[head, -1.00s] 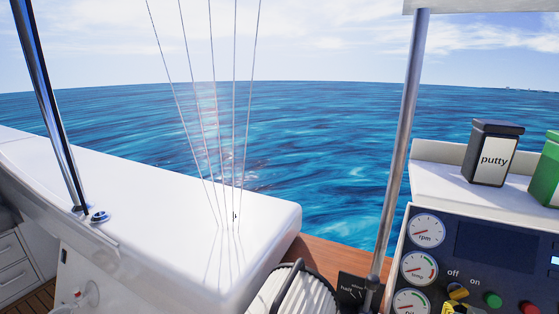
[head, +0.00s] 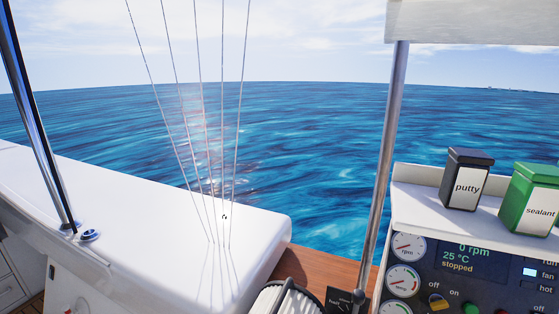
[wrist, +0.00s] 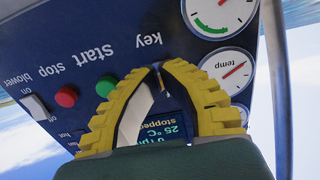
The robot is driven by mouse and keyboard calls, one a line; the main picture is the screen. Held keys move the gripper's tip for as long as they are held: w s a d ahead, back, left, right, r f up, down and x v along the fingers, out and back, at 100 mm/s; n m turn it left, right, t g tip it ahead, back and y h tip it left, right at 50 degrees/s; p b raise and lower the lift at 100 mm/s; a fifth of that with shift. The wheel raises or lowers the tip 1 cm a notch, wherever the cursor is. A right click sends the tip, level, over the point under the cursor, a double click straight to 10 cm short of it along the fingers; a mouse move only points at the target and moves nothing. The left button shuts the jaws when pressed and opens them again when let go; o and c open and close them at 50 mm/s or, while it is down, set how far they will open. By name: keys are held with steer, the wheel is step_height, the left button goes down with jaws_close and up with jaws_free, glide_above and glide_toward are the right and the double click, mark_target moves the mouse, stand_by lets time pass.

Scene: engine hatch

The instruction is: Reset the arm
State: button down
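My gripper (wrist: 158,68) has two yellow ribbed fingers and a dark green body. It shows in the wrist view in front of the engine panel (wrist: 65,20), close to the "key" label. Its tips appear close together with a small dark item at them. I cannot tell whether they grip it. In the head view a small yellow piece (head: 437,301) shows below "off" on the panel. I cannot tell whether it is the key switch or a fingertip. The display (head: 472,259) is lit and reads 0 rpm, 25 °C, stopped.
Green (wrist: 106,86) and red (wrist: 66,97) buttons, a rocker switch (wrist: 35,107) and gauges (wrist: 227,69) surround the gripper. A putty tin (head: 466,180) and a sealant tin (head: 530,199) stand on the shelf above the panel. A metal post (head: 385,150) stands left of it.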

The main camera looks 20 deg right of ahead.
steer(key=shift+p+v, duration=1)
steer(key=shift+v, duration=0.2)
